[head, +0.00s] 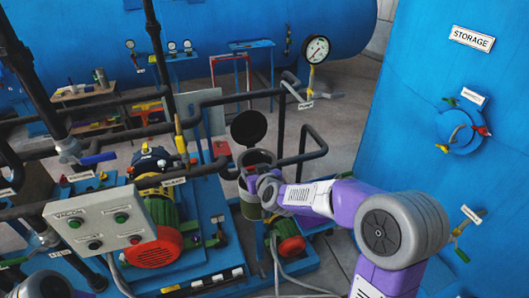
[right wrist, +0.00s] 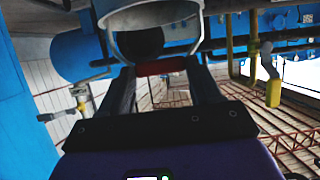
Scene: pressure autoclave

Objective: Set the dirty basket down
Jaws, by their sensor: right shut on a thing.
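My right gripper (head: 262,184) comes in from the right at the strainer pot (head: 257,158), whose round dark lid (head: 248,128) stands open. In the right wrist view my right gripper (right wrist: 160,80) is shut on the red grip of a handle (right wrist: 160,67). The handle's grey bail leads up to the pale grey basket (right wrist: 150,15), cut off by the top edge. In the head view the arm and pot overlap the basket, so I cannot tell whether it is in the pot or beside it. My left gripper is not in view.
A blue storage tank (head: 440,60) with valves fills the right. Bare floor (head: 345,115) lies behind.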

